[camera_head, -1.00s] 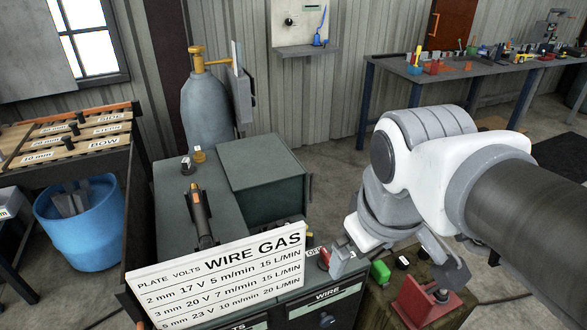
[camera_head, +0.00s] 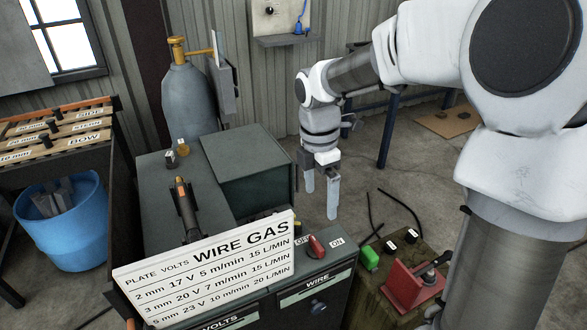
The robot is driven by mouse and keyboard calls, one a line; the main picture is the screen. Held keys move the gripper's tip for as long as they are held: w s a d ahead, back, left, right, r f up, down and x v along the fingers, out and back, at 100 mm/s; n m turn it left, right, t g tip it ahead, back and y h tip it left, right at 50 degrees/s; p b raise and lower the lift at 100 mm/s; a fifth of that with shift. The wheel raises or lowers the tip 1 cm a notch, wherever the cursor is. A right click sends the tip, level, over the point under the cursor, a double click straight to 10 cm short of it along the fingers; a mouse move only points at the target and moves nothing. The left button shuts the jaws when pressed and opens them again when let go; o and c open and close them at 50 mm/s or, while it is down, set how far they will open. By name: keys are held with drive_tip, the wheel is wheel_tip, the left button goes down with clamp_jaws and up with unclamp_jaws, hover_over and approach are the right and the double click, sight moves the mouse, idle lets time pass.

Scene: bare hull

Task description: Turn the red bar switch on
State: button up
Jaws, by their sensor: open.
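The red bar switch (camera_head: 316,246) sits on the top of the dark green machine, near its front right corner, between an OFF label (camera_head: 302,240) on its left and an ON label (camera_head: 336,242) on its right. Its short bar slants in the picture, with the upper end to the left; which setting it is in I cannot tell. My gripper (camera_head: 321,202) is open and empty, with its two fingers pointing down. It shows above the switch in the picture and apart from it. Nothing covers the switch.
A white settings board (camera_head: 205,265) stands left of the switch. A torch (camera_head: 186,208) and a raised green box (camera_head: 248,165) are on the machine. A wooden crate to the right bears a green block (camera_head: 370,257) and a red clamp-like fixture (camera_head: 412,285). Cables lie on the floor behind it.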

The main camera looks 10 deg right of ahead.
sight(316, 242)
drive_tip(key=shift+y, duration=0.4)
drive_tip(key=f+b, duration=0.1)
drive_tip(key=f, duration=0.4)
drive_tip(key=w+f+b, duration=0.1)
drive_tip(key=f, duration=0.5)
drive_tip(key=w+f+b, duration=0.1)
drive_tip(key=f+b, duration=0.1)
drive_tip(key=f, duration=0.4)
drive_tip(key=shift+d+f, duration=0.25)
drive_tip(key=shift+d, duration=0.05)
drive_tip(key=shift+c, duration=0.3)
drive_tip(key=c, duration=1.2)
